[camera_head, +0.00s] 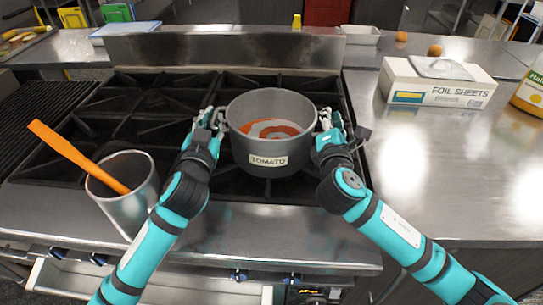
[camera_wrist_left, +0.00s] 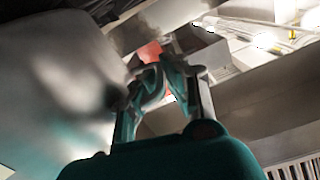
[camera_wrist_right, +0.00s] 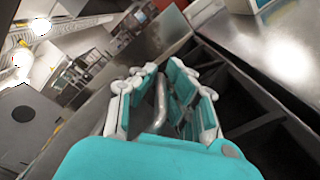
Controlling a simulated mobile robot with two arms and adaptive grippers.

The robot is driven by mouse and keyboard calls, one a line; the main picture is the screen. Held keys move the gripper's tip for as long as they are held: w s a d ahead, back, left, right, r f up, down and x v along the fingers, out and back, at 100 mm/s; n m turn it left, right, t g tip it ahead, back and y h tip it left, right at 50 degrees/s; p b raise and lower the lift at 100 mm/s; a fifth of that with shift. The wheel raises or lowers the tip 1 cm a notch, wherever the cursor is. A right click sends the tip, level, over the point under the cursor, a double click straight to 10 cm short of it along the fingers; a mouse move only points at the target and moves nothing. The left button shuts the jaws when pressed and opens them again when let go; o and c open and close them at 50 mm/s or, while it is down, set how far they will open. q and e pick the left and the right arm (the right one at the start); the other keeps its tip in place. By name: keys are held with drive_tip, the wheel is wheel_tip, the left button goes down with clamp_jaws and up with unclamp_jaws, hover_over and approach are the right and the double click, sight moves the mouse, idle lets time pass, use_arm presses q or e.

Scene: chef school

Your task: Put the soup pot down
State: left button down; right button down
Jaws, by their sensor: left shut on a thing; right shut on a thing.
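The grey soup pot (camera_head: 245,153), labelled TOMATO, is upright over the black stove grates in the middle of the head view, with red soup inside. I cannot tell whether its base touches the grate. My left gripper (camera_head: 215,121) is shut on the pot's left side handle. My right gripper (camera_head: 328,122) is shut on the pot's right side handle. In the left wrist view the left gripper (camera_wrist_left: 160,85) is beside a blurred grey pot wall. In the right wrist view a metal handle (camera_wrist_right: 160,105) lies between the fingers of the right gripper (camera_wrist_right: 165,85).
The black stove grates (camera_head: 130,120) extend to the left of the pot. A metal container (camera_head: 130,205) with an orange utensil (camera_head: 75,153) stands at the front left.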

use_arm(q)
drive_tip(key=shift+a+f, duration=0.2)
drive_tip(key=shift+f, duration=0.1)
use_arm(e)
drive_tip(key=shift+d+f, duration=0.2)
drive_tip(key=shift+f, duration=0.1)
use_arm(q)
drive_tip(key=c, duration=1.4)
unclamp_jaws()
use_arm(e)
drive_tip(key=c, duration=1.4)
unclamp_jaws()
use_arm(q)
drive_tip(key=shift+a+r, duration=0.1)
drive_tip(key=shift+s, duration=0.1)
use_arm(e)
drive_tip(key=shift+s+a, duration=0.1)
use_arm(q)
drive_tip(key=shift+d, duration=0.2)
use_arm(e)
drive_tip(key=shift+f, duration=0.1)
